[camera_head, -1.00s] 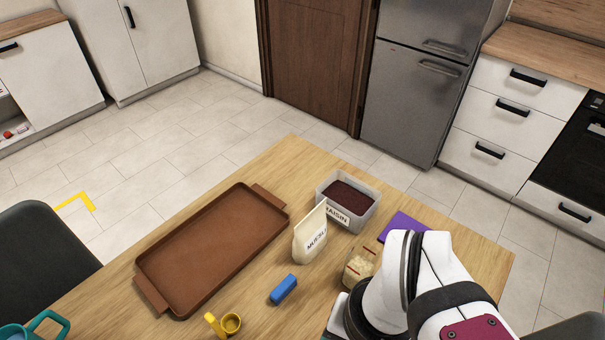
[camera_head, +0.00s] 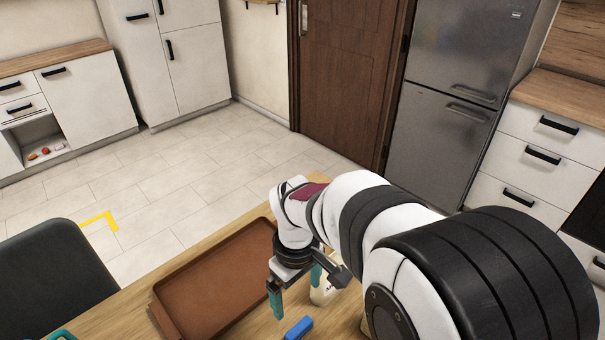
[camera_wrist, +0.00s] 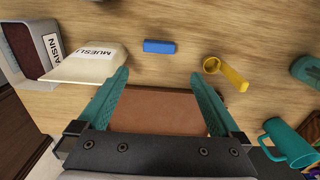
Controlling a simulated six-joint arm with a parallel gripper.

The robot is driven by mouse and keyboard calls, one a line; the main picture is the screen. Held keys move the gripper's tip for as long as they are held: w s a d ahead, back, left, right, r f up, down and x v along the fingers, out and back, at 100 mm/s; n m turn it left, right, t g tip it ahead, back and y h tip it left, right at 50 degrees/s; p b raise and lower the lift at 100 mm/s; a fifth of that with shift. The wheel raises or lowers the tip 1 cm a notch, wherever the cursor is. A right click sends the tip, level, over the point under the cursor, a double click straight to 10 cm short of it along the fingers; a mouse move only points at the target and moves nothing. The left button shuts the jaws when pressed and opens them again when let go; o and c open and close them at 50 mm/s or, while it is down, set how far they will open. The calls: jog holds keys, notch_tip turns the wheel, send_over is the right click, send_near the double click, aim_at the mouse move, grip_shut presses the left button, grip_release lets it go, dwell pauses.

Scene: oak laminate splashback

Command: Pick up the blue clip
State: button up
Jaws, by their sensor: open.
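The blue clip (camera_head: 298,328) lies on the wooden table at the bottom edge of the head view, partly cut off. It shows whole in the wrist view (camera_wrist: 159,46), lying flat on the table above the gap between the fingertips. My gripper (camera_head: 294,292), with teal fingers, is open and empty, pointing down above the table near the tray's right edge. In the wrist view my gripper (camera_wrist: 159,84) has its fingers wide apart, and the clip is beyond them, not between them.
A brown tray (camera_head: 205,295) lies left of the clip. The muesli bag (camera_wrist: 88,65) and raisin container (camera_wrist: 47,42) stand on one side of it in the wrist view. A yellow scoop (camera_wrist: 232,76) and teal mug (camera_wrist: 288,143) are on the other. Bare table surrounds the clip.

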aim_at(299, 328)
notch_tip(299, 328, down, 16)
jog(key=shift+w+d+r, duration=0.1)
jog(key=shift+r, duration=0.15)
jog(key=c, duration=1)
